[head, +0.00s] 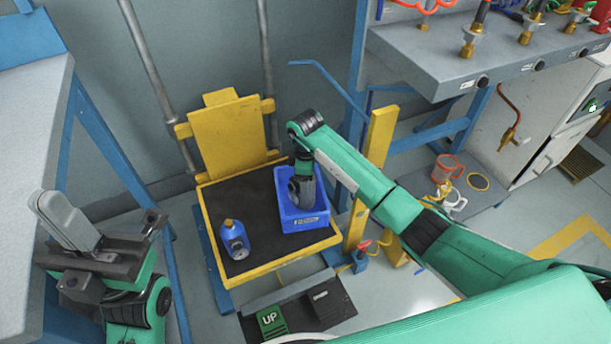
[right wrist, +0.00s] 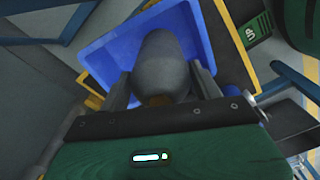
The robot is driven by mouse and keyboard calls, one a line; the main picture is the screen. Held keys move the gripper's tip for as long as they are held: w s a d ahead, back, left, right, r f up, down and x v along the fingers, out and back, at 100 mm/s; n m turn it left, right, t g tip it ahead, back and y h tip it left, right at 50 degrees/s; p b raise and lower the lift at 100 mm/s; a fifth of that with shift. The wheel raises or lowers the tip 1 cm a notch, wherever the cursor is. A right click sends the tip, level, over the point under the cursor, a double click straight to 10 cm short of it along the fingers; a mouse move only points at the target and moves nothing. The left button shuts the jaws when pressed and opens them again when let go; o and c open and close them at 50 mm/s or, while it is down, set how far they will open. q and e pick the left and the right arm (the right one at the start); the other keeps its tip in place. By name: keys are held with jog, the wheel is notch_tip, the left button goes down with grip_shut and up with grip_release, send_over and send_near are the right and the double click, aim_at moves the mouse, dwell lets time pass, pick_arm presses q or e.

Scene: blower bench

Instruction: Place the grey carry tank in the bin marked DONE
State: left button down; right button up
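The grey carry tank (right wrist: 163,62) is between the fingers of my right gripper (right wrist: 160,75), which looks shut on it, with the tank over or inside a blue bin (right wrist: 100,55). In the head view the bin (head: 291,222) stands at the right of a yellow-framed platform with a black mat. A small label (head: 307,221) is on its front, too small to read. My right gripper (head: 302,178) reaches down into the bin and hides part of the tank. Whether the tank touches the bin floor is hidden. My left gripper (head: 65,221) is empty, its grey fingers together, at the lower left.
A yellow post (head: 381,140) rises right of the platform. A grey bench (head: 30,130) is at the left. Jugs (head: 447,168) stand on a low shelf at the right.

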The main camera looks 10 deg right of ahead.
jog(key=shift+o, duration=1.3)
